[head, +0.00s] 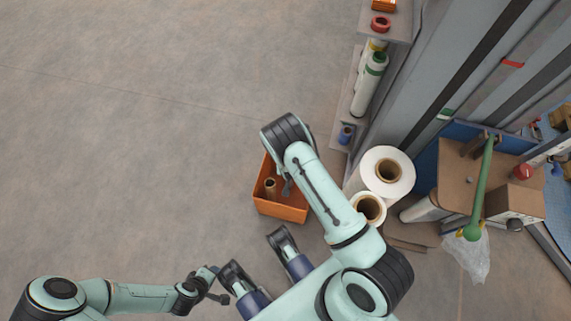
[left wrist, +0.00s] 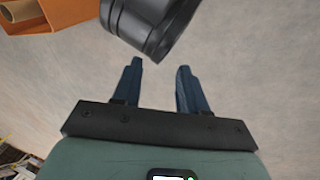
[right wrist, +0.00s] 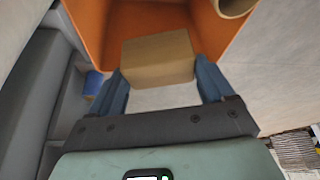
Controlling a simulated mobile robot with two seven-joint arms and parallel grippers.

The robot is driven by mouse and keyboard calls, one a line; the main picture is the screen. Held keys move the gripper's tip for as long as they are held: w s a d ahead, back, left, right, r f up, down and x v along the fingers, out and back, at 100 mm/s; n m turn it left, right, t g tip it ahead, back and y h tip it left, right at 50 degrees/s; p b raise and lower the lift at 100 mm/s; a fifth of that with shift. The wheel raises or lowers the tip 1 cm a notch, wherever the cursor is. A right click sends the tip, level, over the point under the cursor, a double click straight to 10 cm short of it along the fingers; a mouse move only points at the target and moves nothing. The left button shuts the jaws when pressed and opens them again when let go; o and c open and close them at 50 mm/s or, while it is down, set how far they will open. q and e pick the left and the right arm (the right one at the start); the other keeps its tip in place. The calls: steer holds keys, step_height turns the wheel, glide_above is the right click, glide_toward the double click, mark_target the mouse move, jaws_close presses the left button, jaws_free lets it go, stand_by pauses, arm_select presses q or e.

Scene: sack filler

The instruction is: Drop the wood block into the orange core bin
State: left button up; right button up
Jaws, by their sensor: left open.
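The orange core bin (head: 283,212) stands on the floor in the middle of the head view, with a cardboard core (head: 270,187) inside. It also shows in the left wrist view (left wrist: 68,18) and in the right wrist view (right wrist: 85,22). The wood block (right wrist: 158,60) is tan and box-shaped. My right gripper (right wrist: 159,68) has its fingers on both sides of the block, which appears clamped at the bin's opening. The right arm hides block and fingers in the head view. My left gripper (head: 213,284) is open and empty, left of and below the bin; its fingers show in its wrist view (left wrist: 160,65).
Two white film rolls (head: 388,172) (head: 369,208) stand right of the bin. A workbench with a green lever (head: 483,185) is at the far right. The floor on the left is clear.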

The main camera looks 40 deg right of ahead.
steer(key=shift+o, duration=1)
arm_select(q)
steer(key=s+d+r+g+h+p, duration=0.1)
steer(key=s+d+r+g+p, duration=0.1)
steer(key=s+d+r+p, duration=0.1)
steer(key=s+r+p, duration=0.1)
steer(key=s+r, duration=0.1)
steer(key=s, duration=0.1)
arm_select(e)
steer(key=v, duration=1.3)
steer(key=shift+r, duration=0.2)
arm_select(q)
steer(key=shift+s, duration=0.1)
arm_select(e)
steer(key=shift+s, duration=0.1)
